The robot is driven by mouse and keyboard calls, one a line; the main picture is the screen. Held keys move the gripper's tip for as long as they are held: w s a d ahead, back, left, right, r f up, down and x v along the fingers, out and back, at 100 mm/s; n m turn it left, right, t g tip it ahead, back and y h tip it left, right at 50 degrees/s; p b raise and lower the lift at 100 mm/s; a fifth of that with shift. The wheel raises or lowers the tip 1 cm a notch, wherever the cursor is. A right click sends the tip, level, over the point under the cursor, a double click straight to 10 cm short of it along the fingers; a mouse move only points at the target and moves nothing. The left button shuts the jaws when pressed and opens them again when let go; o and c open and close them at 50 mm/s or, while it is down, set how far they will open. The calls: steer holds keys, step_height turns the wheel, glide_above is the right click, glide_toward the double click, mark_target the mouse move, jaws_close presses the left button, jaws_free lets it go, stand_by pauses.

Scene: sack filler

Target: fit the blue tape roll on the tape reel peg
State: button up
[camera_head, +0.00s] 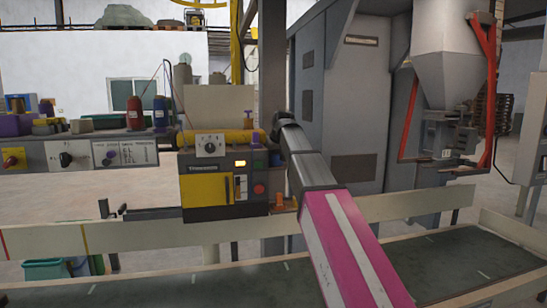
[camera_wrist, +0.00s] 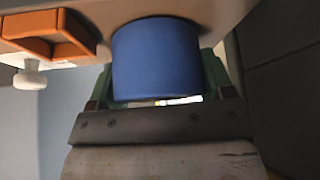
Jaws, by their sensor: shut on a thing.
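The blue tape roll (camera_wrist: 157,62) fills the upper middle of the wrist view, a plain blue cylinder. My gripper (camera_wrist: 158,76) has its green fingers on either side of the roll and is shut on it. The roll's upper end meets or lies close to a pale beige surface (camera_wrist: 205,12); I cannot tell whether they touch. In the head view my arm reaches up to the machine's right side, and it hides the gripper and the roll. I cannot make out the tape reel peg in either view.
An orange bracket (camera_wrist: 52,38) with a white knob (camera_wrist: 30,80) is left of the roll in the wrist view. The head view shows a yellow-fronted control box (camera_head: 210,185), a red spool (camera_head: 134,114), a blue spool (camera_head: 160,112), grey cabinets (camera_head: 355,110) and a conveyor belt (camera_head: 200,288).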

steer(key=o, duration=0.9)
steer(key=shift+o, duration=0.2)
steer(key=shift+r, duration=0.1)
